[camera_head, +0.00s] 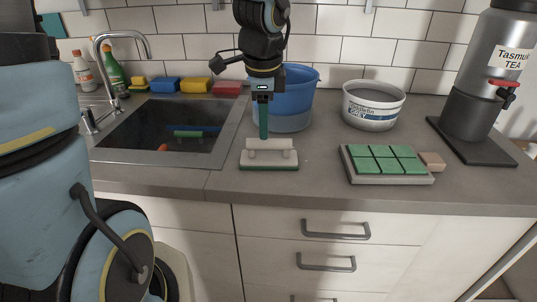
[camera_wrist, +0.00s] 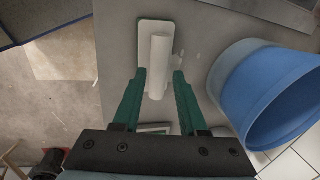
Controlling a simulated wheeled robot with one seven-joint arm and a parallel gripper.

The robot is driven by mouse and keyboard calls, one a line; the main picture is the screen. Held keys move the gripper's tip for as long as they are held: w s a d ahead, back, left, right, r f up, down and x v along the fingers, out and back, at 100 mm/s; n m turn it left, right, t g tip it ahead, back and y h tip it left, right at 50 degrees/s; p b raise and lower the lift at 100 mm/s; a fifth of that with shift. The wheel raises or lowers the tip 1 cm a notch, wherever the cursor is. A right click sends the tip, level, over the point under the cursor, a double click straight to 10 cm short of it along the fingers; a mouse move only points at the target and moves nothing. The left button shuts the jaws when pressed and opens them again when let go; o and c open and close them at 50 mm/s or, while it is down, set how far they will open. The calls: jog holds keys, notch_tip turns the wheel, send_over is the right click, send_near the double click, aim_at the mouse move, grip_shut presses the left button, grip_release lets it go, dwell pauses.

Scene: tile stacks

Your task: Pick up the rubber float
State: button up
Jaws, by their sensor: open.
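The rubber float (camera_head: 268,161) lies flat on the grey counter, its pale handle on top and a thin green layer at its base. It also shows in the wrist view (camera_wrist: 143,31), with the white handle running lengthwise between my fingers. My gripper (camera_head: 263,138) is above the float, pointing down, with green fingers. In the wrist view my gripper (camera_wrist: 158,74) is open, one finger on each side of the handle, apart from it. I cannot tell the exact height of the fingertips above the handle.
A blue bucket (camera_head: 291,92) stands close behind my gripper. A sink (camera_head: 122,135) is at left, with sponges (camera_head: 195,86) behind it. A grout tub (camera_head: 372,112), a board of green tiles (camera_head: 402,179) and a tea urn (camera_head: 490,70) are at right. The counter's front edge is near the float.

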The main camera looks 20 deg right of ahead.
aim_at(266, 144)
jog(key=f, duration=0.4)
jog(key=w+f, duration=0.1)
jog(key=f, duration=0.1)
jog(key=shift+d+f, duration=0.4)
grip_shut()
